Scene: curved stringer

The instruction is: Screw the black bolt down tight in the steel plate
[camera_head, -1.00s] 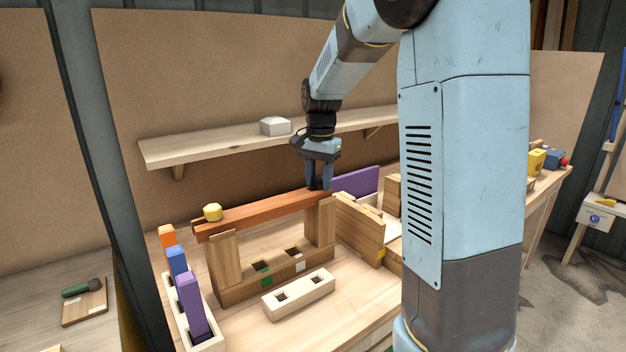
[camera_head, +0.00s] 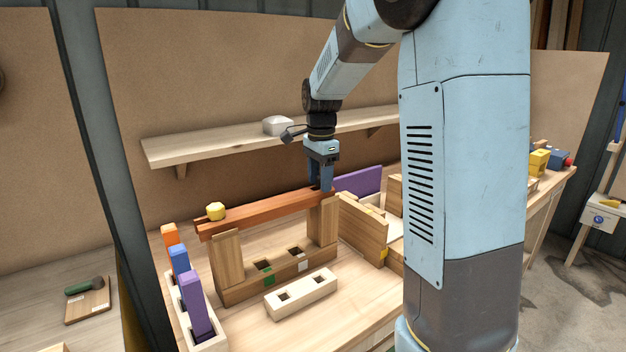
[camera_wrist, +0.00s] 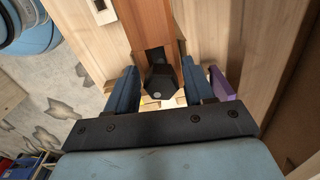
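The black bolt (camera_wrist: 160,82) shows its hexagonal head between my fingers in the wrist view. It stands at the right end of the reddish wooden beam (camera_head: 262,212). A dark strip (camera_wrist: 154,56) beside the head seems to be the steel plate; most of it is hidden. My gripper (camera_wrist: 160,80) points down over that end of the beam, and its blue fingers straddle the bolt head with a narrow gap on each side. In the head view the gripper (camera_head: 322,188) hides the bolt. How far the bolt is seated cannot be told.
A yellow knob (camera_head: 216,211) sits on the beam's left end. Wooden posts carry the beam, with a pale two-hole block (camera_head: 301,294) in front. A rack with orange, blue and purple blocks (camera_head: 193,305) stands left. A shelf (camera_head: 210,143) runs behind my gripper.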

